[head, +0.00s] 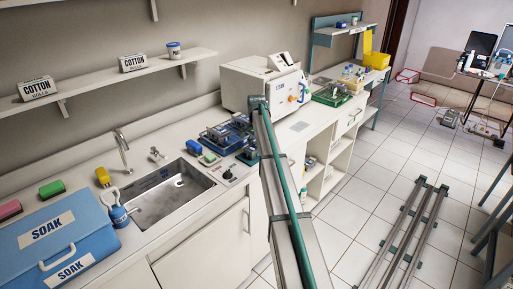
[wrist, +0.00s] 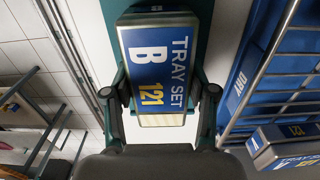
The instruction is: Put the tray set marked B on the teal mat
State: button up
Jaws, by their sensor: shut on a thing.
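In the head view my arm hides part of the counter, and I cannot clearly make out the gripper or the held box. A teal surface (wrist: 208,50) shows behind the box in the wrist view; I cannot tell whether it is the teal mat.
A blue rack (head: 229,133) stands right of the sink (head: 170,194). In the wrist view, another tray set marked A (wrist: 290,135) lies by metal rails at right. A white sterilizer (head: 262,85) and a green tray (head: 332,97) stand farther along the counter.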

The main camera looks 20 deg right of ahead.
jog(key=o, duration=1.4)
jog(key=shift+c, duration=0.2)
notch_tip(320, 180, up, 12)
jog(key=b, duration=0.2)
jog(key=shift+r, duration=0.15)
